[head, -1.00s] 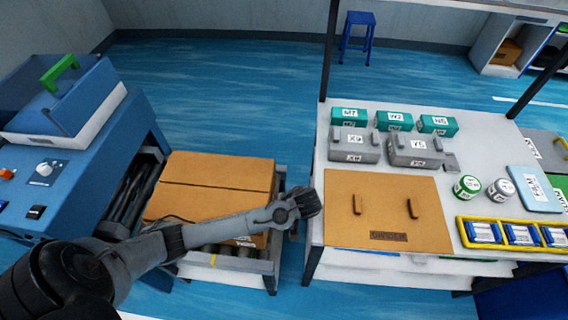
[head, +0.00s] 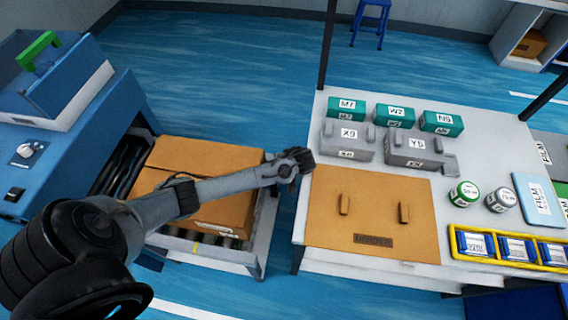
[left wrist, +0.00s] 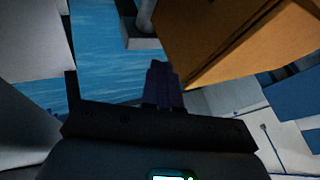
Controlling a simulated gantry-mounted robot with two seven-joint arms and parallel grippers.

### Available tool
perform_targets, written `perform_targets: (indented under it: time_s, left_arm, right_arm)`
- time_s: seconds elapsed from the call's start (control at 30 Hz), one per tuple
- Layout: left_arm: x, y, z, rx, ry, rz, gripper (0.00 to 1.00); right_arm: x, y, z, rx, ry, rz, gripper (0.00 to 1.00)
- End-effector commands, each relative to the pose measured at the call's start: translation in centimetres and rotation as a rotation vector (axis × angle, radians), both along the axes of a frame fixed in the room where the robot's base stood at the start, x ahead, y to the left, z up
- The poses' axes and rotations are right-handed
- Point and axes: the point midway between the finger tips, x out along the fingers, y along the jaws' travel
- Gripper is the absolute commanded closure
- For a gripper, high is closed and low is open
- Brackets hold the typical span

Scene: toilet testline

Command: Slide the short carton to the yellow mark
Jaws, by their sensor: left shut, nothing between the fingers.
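The brown carton (head: 222,158) sits on the roller conveyor at the left in the head view. A small yellow mark (head: 197,246) shows on the conveyor's near frame edge, in front of the carton. My left forearm crosses over the carton and hides part of its top. My left gripper (head: 300,160) is shut and empty, just right of the carton's far right corner; contact cannot be told. In the left wrist view the shut fingers (left wrist: 162,84) point toward the floor beside the carton (left wrist: 235,35). My right gripper is not in view.
The white table (head: 300,225) stands right of the conveyor across a narrow floor gap. It carries a brown board with two handles (head: 372,205), grey blocks (head: 415,147), teal boxes (head: 396,115) and a yellow tray (head: 510,262). A blue machine (head: 70,150) stands left.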

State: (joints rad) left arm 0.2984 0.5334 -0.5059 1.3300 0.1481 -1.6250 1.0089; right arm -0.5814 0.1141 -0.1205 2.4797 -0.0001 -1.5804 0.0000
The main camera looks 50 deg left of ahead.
Motion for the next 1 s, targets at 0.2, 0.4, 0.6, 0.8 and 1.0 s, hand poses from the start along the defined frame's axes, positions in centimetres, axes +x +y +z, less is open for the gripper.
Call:
perform_targets:
  time_s: [0.2,0.4,0.6,0.8,1.0]
  left_arm:
    - [-1.8,2.2,-0.3,0.000,0.002,-0.001,1.00]
    - [-2.5,3.0,-0.3,-0.001,-0.001,-0.002,1.00]
    - [-2.7,3.2,-0.3,-0.001,-0.001,-0.002,1.00]
    - [-2.7,3.2,-0.3,-0.001,-0.001,-0.002,1.00]
    - [-2.5,3.2,-0.1,0.000,0.001,-0.018,1.00]
  right_arm:
    - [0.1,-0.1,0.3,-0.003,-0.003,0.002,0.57]
    - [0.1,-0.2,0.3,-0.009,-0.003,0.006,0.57]
    - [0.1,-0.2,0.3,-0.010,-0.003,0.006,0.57]
    - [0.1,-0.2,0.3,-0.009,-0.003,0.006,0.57]
    - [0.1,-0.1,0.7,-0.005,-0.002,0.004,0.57]
